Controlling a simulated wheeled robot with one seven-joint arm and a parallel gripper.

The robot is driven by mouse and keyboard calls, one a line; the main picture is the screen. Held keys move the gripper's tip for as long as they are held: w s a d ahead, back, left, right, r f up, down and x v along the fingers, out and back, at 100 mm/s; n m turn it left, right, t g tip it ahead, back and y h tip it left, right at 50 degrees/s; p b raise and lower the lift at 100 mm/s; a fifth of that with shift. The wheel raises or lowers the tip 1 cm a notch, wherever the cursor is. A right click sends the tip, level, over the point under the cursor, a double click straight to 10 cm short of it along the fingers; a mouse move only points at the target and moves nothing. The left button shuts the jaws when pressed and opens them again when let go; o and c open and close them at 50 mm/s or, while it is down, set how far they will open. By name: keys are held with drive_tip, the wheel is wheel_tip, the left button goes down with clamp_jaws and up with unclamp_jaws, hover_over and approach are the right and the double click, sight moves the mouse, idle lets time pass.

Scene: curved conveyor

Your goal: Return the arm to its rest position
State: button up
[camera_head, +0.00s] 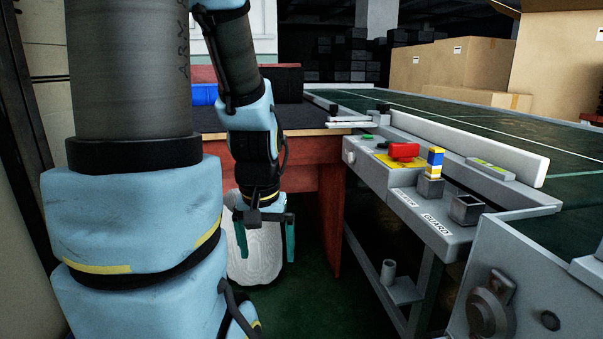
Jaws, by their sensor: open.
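My gripper (265,240) hangs pointing down at the end of my blue and grey arm, left of centre in the head view. Its two teal fingers are spread apart with nothing visible between them but the background. It is in front of a white rounded object (257,262) low on the floor by the red-brown table. I cannot tell how far apart the gripper and the white object are. My large arm links fill the left of the view and hide what is behind them.
A red-brown table (308,185) stands behind the gripper. A grey conveyor frame (433,235) runs along the right, bearing a red object (405,150), a blue-and-yellow block stack (435,162) and a square socket (467,208). Cardboard boxes (455,65) stand behind. Dark green floor shows below the gripper.

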wheel_tip(320, 180, up, 32)
drive_tip(key=p, duration=3)
drive_tip(key=shift+w, duration=0.15)
drive_tip(key=shift+f, duration=0.15)
drive_tip(key=shift+d, duration=0.1)
